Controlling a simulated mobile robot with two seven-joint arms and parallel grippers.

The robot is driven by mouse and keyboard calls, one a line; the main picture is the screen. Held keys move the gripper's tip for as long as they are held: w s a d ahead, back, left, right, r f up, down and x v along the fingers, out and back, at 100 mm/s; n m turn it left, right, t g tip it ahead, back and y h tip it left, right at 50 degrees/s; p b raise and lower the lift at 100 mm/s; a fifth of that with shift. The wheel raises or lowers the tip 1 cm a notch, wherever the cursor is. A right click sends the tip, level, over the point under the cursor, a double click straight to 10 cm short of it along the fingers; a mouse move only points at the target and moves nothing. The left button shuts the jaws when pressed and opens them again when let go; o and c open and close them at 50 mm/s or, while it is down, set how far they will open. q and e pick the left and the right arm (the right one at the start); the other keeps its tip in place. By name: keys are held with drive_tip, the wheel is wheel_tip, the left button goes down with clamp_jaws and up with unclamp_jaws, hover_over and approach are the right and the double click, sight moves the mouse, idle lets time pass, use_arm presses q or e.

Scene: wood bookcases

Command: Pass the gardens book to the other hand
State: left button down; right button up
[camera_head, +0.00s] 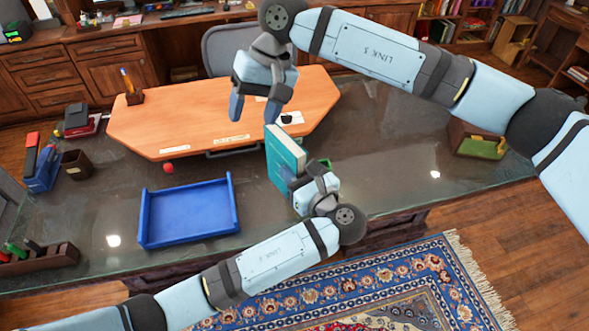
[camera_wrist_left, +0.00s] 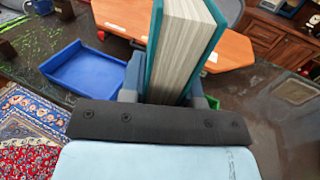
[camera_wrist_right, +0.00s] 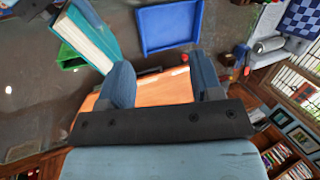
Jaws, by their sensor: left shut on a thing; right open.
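A teal book (camera_head: 284,150) with pale pages stands upright in the head view, above the glass desk; its title is not readable. My left gripper (camera_head: 292,178) is shut on its lower near end, and the left wrist view shows the book (camera_wrist_left: 187,45) between the two fingers. My right gripper (camera_head: 255,110) is open and empty, behind and left of the book's top, fingers pointing down. In the right wrist view the book (camera_wrist_right: 90,32) is at the upper left, outside the fingers and apart from them.
An empty blue tray (camera_head: 190,212) lies on the glass desk (camera_head: 385,150), left of the book. An orange board (camera_head: 180,120) lies behind it, with a small red ball (camera_head: 168,168) near its edge. A wooden box (camera_head: 478,140) stands at right.

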drive_tip(key=s+a+m+g+y, duration=0.3)
drive_tip(key=s+m+y, duration=0.1)
drive_tip(key=m+y, duration=0.15)
drive_tip(key=w+d+r+m+t+y, duration=0.2)
drive_tip(key=w+d+m+t+y, duration=0.25)
drive_tip(key=m, duration=0.65)
drive_tip(key=w+d+r+m+t+y, duration=0.1)
drive_tip(key=d+m+t+y, duration=0.2)
drive_tip(key=d+m+y, duration=0.6)
drive_tip(key=d+f+m+t+h, duration=0.4)
drive_tip(key=f+m+t, duration=0.3)
drive_tip(key=m, duration=0.6)
drive_tip(key=d+f+m+t+h, duration=0.45)
drive_tip(key=m+t, duration=0.35)
drive_tip(key=m, duration=0.5)
drive_tip(key=s+d+f+m+g+h, duration=0.2)
drive_tip(key=s+d+f+m+h, duration=0.1)
drive_tip(key=s+f+m, duration=0.4)
drive_tip(key=s+d+f+m+g+h, duration=0.2)
drive_tip(key=s+d+f+m+h, duration=0.2)
drive_tip(key=s+f+m, duration=0.4)
drive_tip(key=s+d+f+m+g+h, duration=0.2)
drive_tip(key=s+d+f+m+h, duration=0.2)
drive_tip(key=s+f+m, duration=0.4)
wheel_tip(320, 180, down, 7)
drive_tip(key=shift+s+f, duration=0.15)
drive_tip(key=shift+s, duration=0.3)
